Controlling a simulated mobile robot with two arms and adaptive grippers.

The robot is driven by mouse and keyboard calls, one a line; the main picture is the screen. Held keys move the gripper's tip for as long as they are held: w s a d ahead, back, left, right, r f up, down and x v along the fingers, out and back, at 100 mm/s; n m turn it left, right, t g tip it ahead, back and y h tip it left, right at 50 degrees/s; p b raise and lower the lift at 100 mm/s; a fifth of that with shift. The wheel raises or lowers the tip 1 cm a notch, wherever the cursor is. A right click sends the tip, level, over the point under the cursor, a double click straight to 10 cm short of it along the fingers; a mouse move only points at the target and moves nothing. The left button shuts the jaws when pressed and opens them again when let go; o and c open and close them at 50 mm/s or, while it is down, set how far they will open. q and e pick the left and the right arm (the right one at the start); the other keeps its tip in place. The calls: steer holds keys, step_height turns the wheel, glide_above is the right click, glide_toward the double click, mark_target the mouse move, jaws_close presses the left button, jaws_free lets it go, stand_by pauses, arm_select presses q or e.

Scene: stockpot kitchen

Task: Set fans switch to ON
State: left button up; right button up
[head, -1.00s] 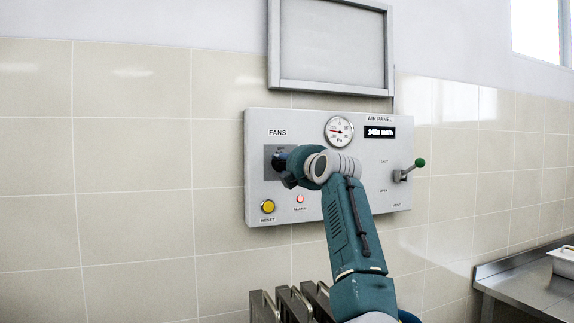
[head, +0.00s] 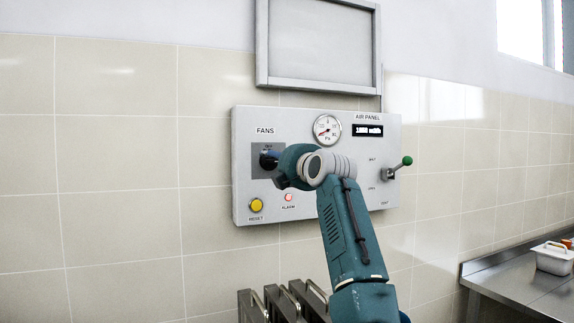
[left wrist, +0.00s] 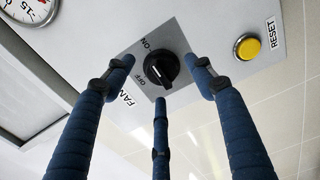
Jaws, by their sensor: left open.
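The fans switch (left wrist: 162,68) is a black rotary knob on a dark grey plate (left wrist: 181,40) with ON and OFF labels, seen in the left wrist view. I cannot tell surely which label it points to. My left gripper (left wrist: 163,80) is open, with its three blue fingers spread around the knob and apart from one another. I cannot tell whether a fingertip touches the knob. In the head view, my left gripper (head: 272,160) is at the plate below the FANS label (head: 265,131) and hides most of the switch.
The air panel (head: 340,205) also carries a yellow reset button (head: 256,205), a red alarm lamp (head: 289,197), a gauge (head: 327,129), a display (head: 368,131) and a green-tipped lever (head: 397,169). A metal counter (head: 510,283) with a white container (head: 553,260) stands at right.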

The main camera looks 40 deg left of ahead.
arm_select(q)
steer(key=v, duration=0.9)
steer(key=shift+d, duration=0.15)
